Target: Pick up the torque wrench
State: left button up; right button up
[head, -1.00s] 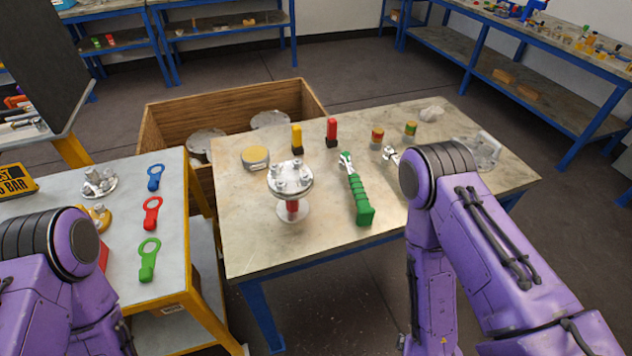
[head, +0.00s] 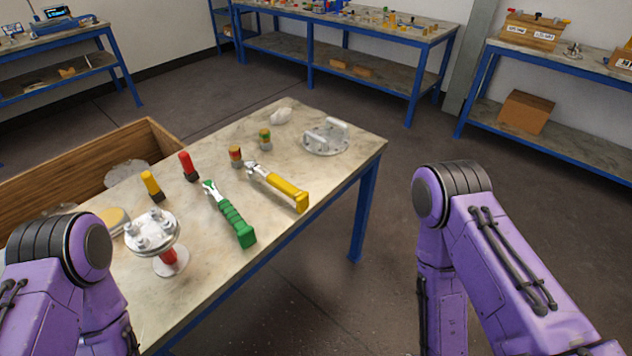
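Two wrench-like tools lie on the stone-topped table (head: 300,225). The other has a yellow handle (head: 288,192) and a metal head, and lies just right of the green one. I cannot tell for sure which is the torque wrench. Both lie free, with no gripper near them. My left arm is at the lower left and my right arm at the right, beyond the table's right edge. Both grippers are out of the frame.
A flanged vessel (head: 152,232) stands left of the tools. Yellow (head: 151,185) and red (head: 188,165) cylinders, two small banded cylinders and a handled metal flange (head: 326,137) stand behind. A wooden crate (head: 90,163) is at the left. Floor right of the table is clear.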

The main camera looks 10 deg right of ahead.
aim_at(254, 169)
jog(key=z, duration=1.65)
jog(key=i, duration=1.1)
jog(key=u, duration=1.15)
